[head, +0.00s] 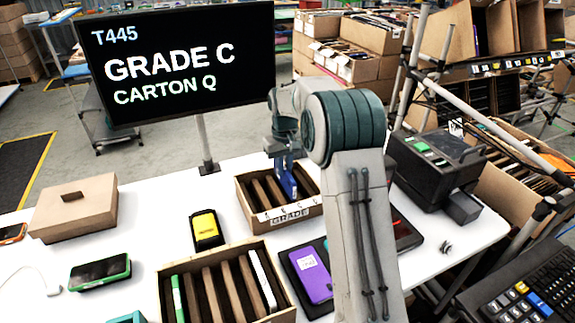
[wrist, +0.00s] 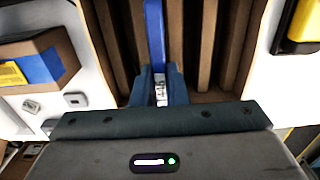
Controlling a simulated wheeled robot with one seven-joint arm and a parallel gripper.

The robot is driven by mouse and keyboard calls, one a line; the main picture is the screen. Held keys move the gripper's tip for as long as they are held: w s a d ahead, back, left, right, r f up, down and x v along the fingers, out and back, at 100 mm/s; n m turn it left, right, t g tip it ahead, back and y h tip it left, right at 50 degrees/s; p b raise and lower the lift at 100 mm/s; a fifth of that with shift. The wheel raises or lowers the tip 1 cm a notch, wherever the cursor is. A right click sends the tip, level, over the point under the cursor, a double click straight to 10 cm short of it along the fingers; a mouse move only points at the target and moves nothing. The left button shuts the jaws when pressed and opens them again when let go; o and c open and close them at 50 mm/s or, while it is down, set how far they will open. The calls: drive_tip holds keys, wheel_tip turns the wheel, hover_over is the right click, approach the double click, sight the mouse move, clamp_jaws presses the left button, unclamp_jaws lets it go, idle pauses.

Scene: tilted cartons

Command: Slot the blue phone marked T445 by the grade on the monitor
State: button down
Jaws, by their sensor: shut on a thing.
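The monitor (head: 176,62) reads T445, GRADE C, CARTON Q. My gripper (head: 287,164) is shut on the blue phone (head: 289,183), above the far carton (head: 292,215). The phone stands on edge among brown dividers; how deep it sits is unclear. The far carton's front label shows the word GRADE, but its letter is not readable. In the wrist view my fingertips (wrist: 158,85) pinch the blue phone (wrist: 154,35), which lies in line with the dividers. A near carton (head: 283,312) holds a green-edged phone and a white one between dividers.
A yellow device (head: 206,228) stands left of the far carton. A purple phone (head: 311,276) lies on a dark tray at the right. A black machine (head: 436,160) stands behind my arm.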

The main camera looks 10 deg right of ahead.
drive_tip(key=shift+f+b, duration=1.25)
drive_tip(key=shift+f, duration=1.3)
drive_tip(key=shift+f, duration=0.3)
drive_tip(key=c, duration=1.3)
unclamp_jaws()
drive_tip(key=shift+c, duration=0.2)
wheel_tip(320, 180, up, 14)
drive_tip(key=shift+f, duration=0.1)
wheel_tip(320, 180, up, 7)
drive_tip(key=p, duration=0.7)
hover_over(285, 181)
drive_tip(key=w, duration=0.2)
drive_tip(key=shift+d, duration=0.25)
